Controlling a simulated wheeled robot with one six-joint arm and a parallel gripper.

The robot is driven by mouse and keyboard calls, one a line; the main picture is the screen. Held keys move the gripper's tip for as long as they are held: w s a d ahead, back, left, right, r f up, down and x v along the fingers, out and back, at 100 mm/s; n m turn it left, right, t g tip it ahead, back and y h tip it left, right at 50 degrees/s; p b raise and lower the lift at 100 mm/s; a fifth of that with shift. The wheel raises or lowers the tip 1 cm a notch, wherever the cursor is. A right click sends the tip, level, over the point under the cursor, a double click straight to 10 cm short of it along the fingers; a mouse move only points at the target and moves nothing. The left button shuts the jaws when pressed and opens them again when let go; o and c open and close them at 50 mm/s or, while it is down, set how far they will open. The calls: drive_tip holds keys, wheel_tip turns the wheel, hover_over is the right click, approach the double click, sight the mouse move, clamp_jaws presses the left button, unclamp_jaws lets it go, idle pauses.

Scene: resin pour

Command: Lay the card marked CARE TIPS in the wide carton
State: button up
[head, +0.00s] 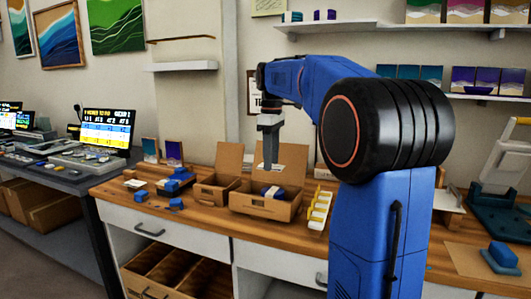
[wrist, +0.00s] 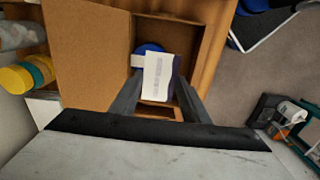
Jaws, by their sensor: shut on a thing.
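My gripper (head: 268,166) points down above the wide carton (head: 258,207), which stands open on the wooden bench with its flap raised behind. My gripper is shut on a white card (wrist: 158,78), which shows between the fingers (wrist: 157,105) in the wrist view. Its printing is too small to read. Inside the carton lies a dark blue item with a pale band (head: 273,192). In the wrist view its blue part (wrist: 150,48) shows beneath the card, partly hidden. The carton's wall (wrist: 205,40) and brown flap (wrist: 85,50) surround this area.
A smaller open carton (head: 212,194) stands just left of the wide one. Blue items (head: 174,184) lie farther left on the bench. A shelf (head: 340,27) runs along the wall above.

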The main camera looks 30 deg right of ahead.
drive_tip(key=shift+w+d+f, duration=0.1)
drive_tip(key=shift+w+f, duration=0.1)
drive_tip(key=shift+w, duration=0.05)
drive_tip(key=shift+f, duration=3.85)
drive_tip(key=o, duration=0.8)
drive_tip(key=shift+o, duration=0.2)
drive_tip(key=shift+r, duration=0.1)
drive_tip(key=shift+r, duration=3.9)
